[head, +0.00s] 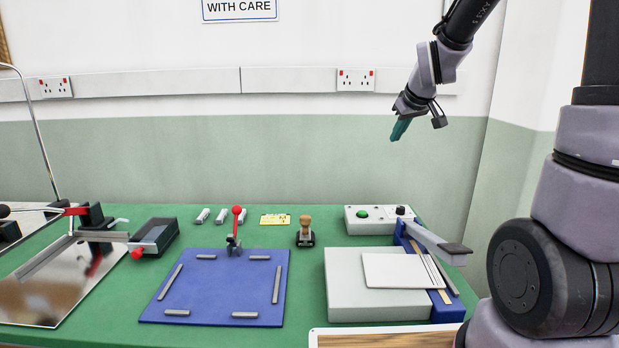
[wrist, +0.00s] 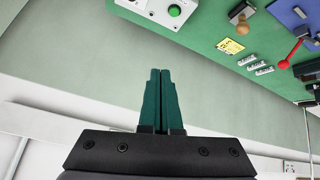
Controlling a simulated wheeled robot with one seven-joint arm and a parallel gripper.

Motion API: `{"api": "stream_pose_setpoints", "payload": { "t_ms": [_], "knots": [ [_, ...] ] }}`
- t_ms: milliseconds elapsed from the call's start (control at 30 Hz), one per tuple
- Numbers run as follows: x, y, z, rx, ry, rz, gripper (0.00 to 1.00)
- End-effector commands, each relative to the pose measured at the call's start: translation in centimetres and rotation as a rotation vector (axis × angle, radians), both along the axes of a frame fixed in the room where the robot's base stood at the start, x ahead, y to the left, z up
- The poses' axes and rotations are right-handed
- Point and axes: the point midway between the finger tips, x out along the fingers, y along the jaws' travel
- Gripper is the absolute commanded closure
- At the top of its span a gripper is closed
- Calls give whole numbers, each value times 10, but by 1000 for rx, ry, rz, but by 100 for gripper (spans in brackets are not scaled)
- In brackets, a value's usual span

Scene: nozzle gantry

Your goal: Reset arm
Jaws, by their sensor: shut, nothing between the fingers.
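My gripper (head: 397,130) is raised high above the back right of the green table, in front of the wall. Its teal fingers point down and a little left. In the wrist view my gripper (wrist: 160,72) has its two fingers side by side, shut and empty. It touches nothing. My arm reaches in from the top right of the head view.
The green table (head: 300,230) holds a blue plate (head: 220,290) with a red-knobbed lever, a wooden-handled stamp (head: 305,230), a control box with a green button (head: 362,213), a grey block (head: 350,295) and a dark red-knobbed device (head: 155,235). The air around my gripper is clear.

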Motion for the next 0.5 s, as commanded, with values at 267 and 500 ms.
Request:
{"api": "stream_pose_setpoints", "payload": {
  "t_ms": [267, 500],
  "knots": [
    [-121, -12, 68, 231, 62, -271, 100],
    [-213, -14, 87, 431, 128, -467, 100]
  ]
}}
